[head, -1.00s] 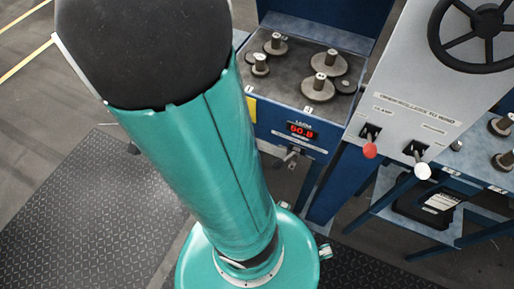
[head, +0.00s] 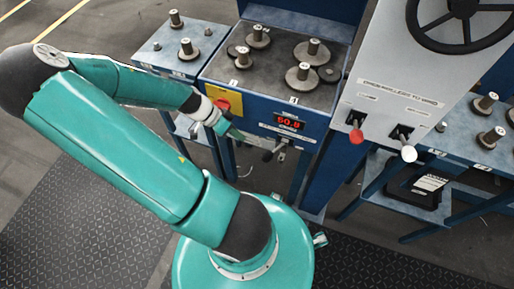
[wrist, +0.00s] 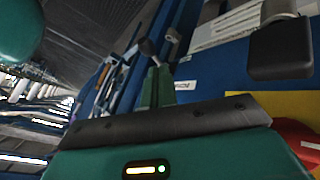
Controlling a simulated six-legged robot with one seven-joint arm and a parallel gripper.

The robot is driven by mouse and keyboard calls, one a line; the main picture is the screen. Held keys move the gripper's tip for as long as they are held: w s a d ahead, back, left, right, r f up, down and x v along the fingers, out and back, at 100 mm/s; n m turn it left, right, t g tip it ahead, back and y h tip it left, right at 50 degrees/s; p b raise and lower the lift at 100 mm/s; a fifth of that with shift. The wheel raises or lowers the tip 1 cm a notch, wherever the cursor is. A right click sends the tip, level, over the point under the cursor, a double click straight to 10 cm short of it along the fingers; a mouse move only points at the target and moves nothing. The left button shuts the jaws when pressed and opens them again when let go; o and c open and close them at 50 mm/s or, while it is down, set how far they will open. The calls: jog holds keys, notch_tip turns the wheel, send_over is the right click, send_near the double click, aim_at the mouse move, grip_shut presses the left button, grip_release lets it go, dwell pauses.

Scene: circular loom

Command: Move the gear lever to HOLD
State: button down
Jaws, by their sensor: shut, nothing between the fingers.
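A lever with a dark knob (head: 267,155) sticks out from the front of the blue cabinet, below the red display; I take it for the gear lever. In the wrist view its dark knob (wrist: 148,46) shows just beyond my fingertips. My gripper (head: 241,136) is shut and empty, a little left of the lever in the head view. In the wrist view the green fingers (wrist: 156,86) point toward the knob; I cannot tell whether they touch it. The lever's position markings, including HOLD, are not legible.
The red display (head: 289,122) sits above the lever. A yellow plate with a red button (head: 222,104) is close beside my wrist. Red-knobbed (head: 356,136) and white-knobbed (head: 408,153) levers stand on the grey console at right. Gears on posts (head: 305,74) lie on the cabinet top.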

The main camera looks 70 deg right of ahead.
aim_at(274, 152)
jog(key=a+x, duration=0.1)
jog(key=x, duration=0.9)
jog(key=shift+d, duration=0.45)
jog(key=shift+a, duration=0.1)
jog(key=shift+s+a, duration=0.1)
